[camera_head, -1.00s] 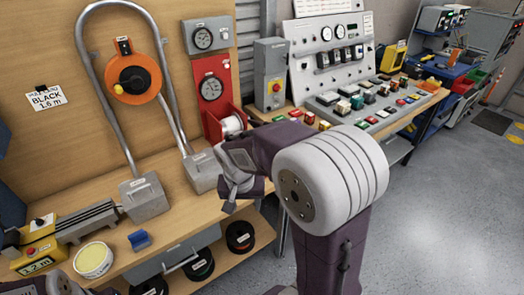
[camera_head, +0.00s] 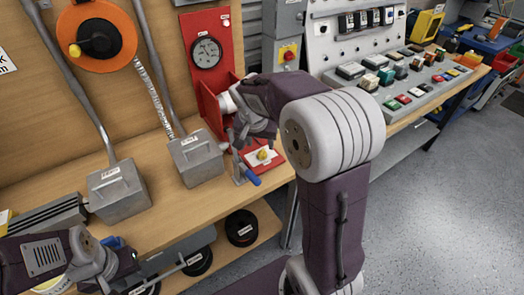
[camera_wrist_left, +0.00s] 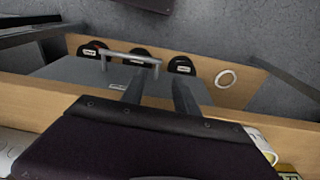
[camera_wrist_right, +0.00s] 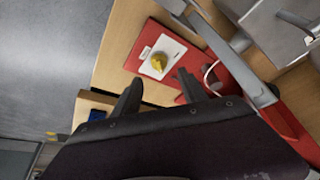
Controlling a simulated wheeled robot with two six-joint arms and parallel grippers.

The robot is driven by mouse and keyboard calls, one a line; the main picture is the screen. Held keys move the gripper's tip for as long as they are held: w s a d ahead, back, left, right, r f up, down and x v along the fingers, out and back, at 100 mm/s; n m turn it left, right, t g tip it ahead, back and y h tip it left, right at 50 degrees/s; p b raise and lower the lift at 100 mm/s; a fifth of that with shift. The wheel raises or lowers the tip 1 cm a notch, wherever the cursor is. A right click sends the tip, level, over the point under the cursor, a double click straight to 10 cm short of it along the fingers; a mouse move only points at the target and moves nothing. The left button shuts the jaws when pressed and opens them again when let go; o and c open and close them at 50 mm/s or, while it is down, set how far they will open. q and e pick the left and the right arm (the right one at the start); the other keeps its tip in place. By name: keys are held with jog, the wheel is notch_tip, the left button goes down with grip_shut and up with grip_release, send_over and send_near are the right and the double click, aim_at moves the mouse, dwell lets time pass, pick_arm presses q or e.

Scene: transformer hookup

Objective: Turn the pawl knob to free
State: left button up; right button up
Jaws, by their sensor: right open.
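The pawl knob, a small yellow knob (camera_head: 263,155), sits on a white plate on the red base at the right end of the bench. In the right wrist view the knob (camera_wrist_right: 158,62) shows just beyond and between my fingertips. My right gripper (camera_wrist_right: 160,86) is open and empty, pointing down at the plate and apart from the knob. In the head view my right arm partly covers the red stand (camera_head: 208,105). My left gripper (camera_wrist_left: 160,88) is open and empty above the bench's front edge, over the drawer handle (camera_wrist_left: 128,56).
Two grey boxes (camera_head: 120,193) with conduits stand to the left. A sloped control panel (camera_head: 420,85) is on the bench at right. Several black reels (camera_head: 241,228) lie on the shelf below. The floor at right is clear.

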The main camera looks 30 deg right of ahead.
aim_at(262, 151)
pick_arm(q)
jog(key=shift+s+a+f+b, duration=0.1)
jog(key=shift+f+b, duration=0.35)
jog(key=shift+f, duration=0.15)
pick_arm(e)
jog(key=x, duration=0.5)
jog(key=shift+s+f, duration=0.1)
jog(key=shift+f, duration=0.05)
pick_arm(q)
jog(key=shift+f, duration=0.1)
pick_arm(e)
jog(key=shift+w+d+f, duration=0.15)
jog(key=shift+w+f, duration=0.15)
jog(key=shift+f, duration=0.25)
grip_shut()
jog(key=shift+r, duration=0.1)
pick_arm(q)
jog(key=shift+r, duration=0.2)
pick_arm(e)
jog(key=shift+s, duration=0.1)
